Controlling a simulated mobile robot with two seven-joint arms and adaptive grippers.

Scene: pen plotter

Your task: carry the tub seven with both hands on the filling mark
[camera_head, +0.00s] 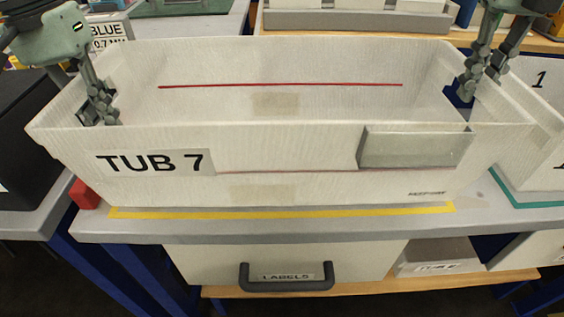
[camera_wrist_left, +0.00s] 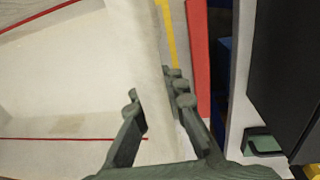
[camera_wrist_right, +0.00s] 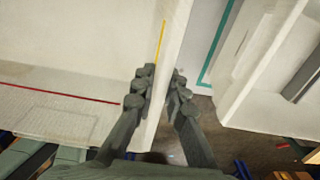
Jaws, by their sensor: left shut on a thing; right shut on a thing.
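Tub seven (camera_head: 300,190) is a long white open tub with a "TUB 7" label on its front wall and red lines inside. It looks empty and level. The yellow mark (camera_head: 285,211) shows as a strip on the grey bench along the tub's front bottom edge; the tub hides the rest, and I cannot tell whether tub and bench touch. My left gripper (camera_head: 103,108) is shut on the left end wall, one finger each side, as the left wrist view (camera_wrist_left: 158,98) shows. My right gripper (camera_head: 468,92) is shut on the right end wall, also seen in the right wrist view (camera_wrist_right: 160,88).
A red object (camera_head: 84,194) lies on the bench just left of the tub. Another white tub marked "1" (camera_head: 541,95) stands close at right, by a teal line (camera_head: 520,203). A black box (camera_head: 25,150) is at left. A "LABELS" drawer (camera_head: 290,262) is below.

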